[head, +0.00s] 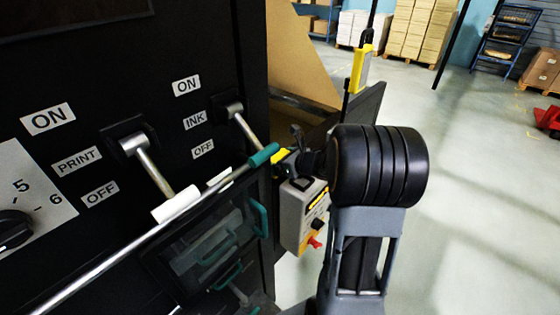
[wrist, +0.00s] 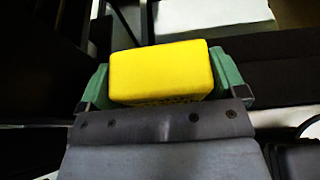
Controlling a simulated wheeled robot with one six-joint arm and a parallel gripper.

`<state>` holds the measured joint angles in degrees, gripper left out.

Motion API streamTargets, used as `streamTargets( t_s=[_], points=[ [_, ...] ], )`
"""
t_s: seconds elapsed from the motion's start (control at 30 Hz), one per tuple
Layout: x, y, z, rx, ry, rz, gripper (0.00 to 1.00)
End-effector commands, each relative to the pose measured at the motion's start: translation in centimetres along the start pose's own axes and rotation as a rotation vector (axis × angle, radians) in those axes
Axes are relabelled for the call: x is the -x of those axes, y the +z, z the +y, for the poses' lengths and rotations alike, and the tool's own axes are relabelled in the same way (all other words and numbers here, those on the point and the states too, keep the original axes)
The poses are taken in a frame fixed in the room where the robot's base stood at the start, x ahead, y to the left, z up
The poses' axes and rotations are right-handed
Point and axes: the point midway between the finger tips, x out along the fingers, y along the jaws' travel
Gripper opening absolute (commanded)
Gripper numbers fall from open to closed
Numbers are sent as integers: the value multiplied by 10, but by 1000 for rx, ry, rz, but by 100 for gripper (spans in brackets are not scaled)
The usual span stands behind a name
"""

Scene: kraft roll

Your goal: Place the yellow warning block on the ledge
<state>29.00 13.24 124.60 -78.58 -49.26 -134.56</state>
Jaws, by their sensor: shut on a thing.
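The yellow warning block (wrist: 160,70) fills the middle of the wrist view, with faint dark marks on its lower edge. My gripper (wrist: 160,86) is shut on it, one green fingertip on each side. In the head view a small part of the yellow block (head: 281,156) shows at my gripper, beside the black machine's right edge. My dark wrist hides most of the gripper there. I cannot tell for sure which surface is the ledge; a dark surface (wrist: 275,62) lies beyond the block at right in the wrist view.
A long metal rod with a teal end (head: 264,154) crosses the machine front close to my gripper. Levers (head: 150,168) stick out of the panel. A grey control box (head: 300,215) hangs below my gripper. A dark panel (head: 366,100) stands behind. Open floor lies at right.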

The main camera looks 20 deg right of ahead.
Motion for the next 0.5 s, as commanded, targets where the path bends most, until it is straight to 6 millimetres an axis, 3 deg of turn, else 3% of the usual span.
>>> streamTargets(
  t_s=[0.47, 0.5],
  points=[
    [-2, -5, 0, 2, 0, -1, 60],
    [-2, -4, 0, 1, 0, 0, 93]
  ],
)
